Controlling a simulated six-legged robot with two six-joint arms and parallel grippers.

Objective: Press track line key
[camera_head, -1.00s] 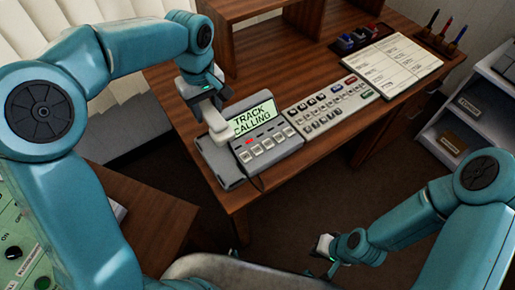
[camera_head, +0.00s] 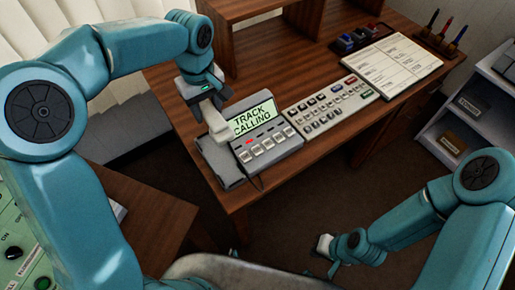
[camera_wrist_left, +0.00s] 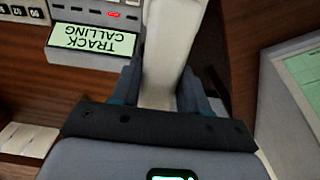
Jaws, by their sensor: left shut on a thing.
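The desk telephone unit (camera_head: 232,172) is grey and sits at the near left corner of the desk. Its lit display (camera_head: 253,119) reads "TRACK CALLING". A row of pale keys (camera_head: 267,144) lies below the display, with a red lamp (camera_head: 249,142) lit above the left end of the row. The key labels are too small to read. My left gripper (camera_head: 208,104) is shut on the white handset (camera_head: 215,122), over the left side of the unit. The handset also shows between the fingers in the left wrist view (camera_wrist_left: 166,45). My right gripper (camera_head: 324,244) hangs low, away from the desk.
A panel of several buttons (camera_head: 325,107) lies right of the telephone. A paper sheet (camera_head: 392,66) and pens (camera_head: 441,30) are farther back. A wooden shelf (camera_head: 262,45) stands at the back, and a grey rack (camera_head: 468,112) is at right. Open floor lies before the desk.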

